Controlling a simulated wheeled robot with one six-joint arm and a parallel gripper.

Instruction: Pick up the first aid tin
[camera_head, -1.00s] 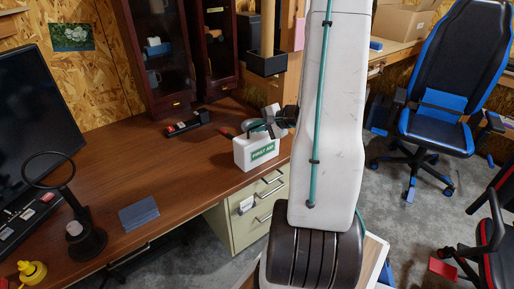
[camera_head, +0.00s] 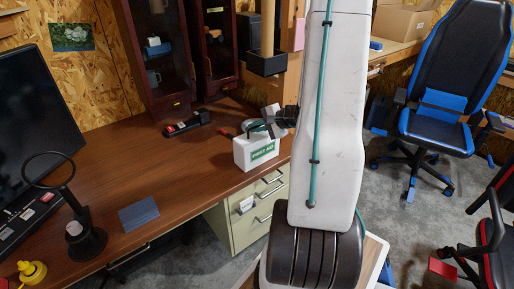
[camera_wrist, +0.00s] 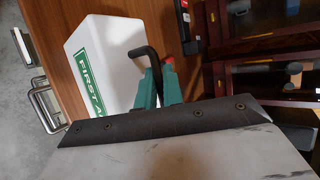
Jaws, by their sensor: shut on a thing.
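The first aid tin (camera_head: 256,152) is a white box with a green "FIRST AID" label. It stands upright at the right end of the brown desk in the head view. In the wrist view the tin (camera_wrist: 104,62) shows at the upper left, with a dark handle rising from it. My gripper (camera_head: 268,126) is at the top of the tin. In the wrist view my gripper (camera_wrist: 156,84) has its green fingers at the dark handle, shut on it. The fingertips are partly hidden.
The desk (camera_head: 170,180) is clear to the left of the tin. A black device (camera_head: 187,124) lies behind it, and a dark glass cabinet (camera_head: 160,55) stands at the back. A monitor (camera_head: 35,120), magnifier stand (camera_head: 88,240) and grey pad (camera_head: 139,213) are at the left.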

